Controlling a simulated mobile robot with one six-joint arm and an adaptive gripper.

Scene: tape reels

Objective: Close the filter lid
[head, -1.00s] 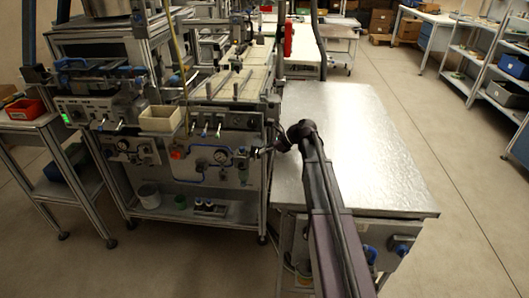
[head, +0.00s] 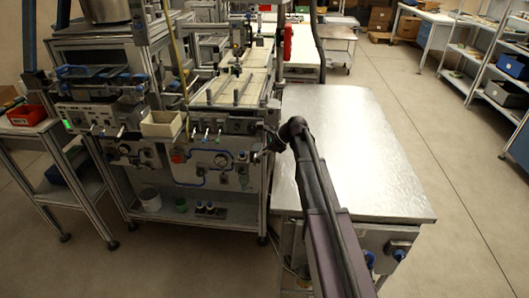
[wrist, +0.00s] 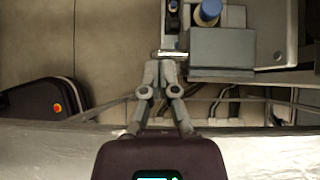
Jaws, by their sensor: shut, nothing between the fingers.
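In the wrist view my gripper (wrist: 161,65) is shut and empty. Its fingertips are at a small bright metal edge beside a grey box-like part (wrist: 222,48); I cannot tell whether they touch. A blue cap (wrist: 208,12) stands just behind the grey part. I cannot tell for sure which piece is the filter lid, or how far open it is.
The metal-topped table (head: 350,150) is bare, beside the machine. A beige bin (head: 162,124) sits on the machine's front, and a red bin (head: 27,115) on the left stand. Floor is open to the right. A dark rounded body (wrist: 45,105) lies left in the wrist view.

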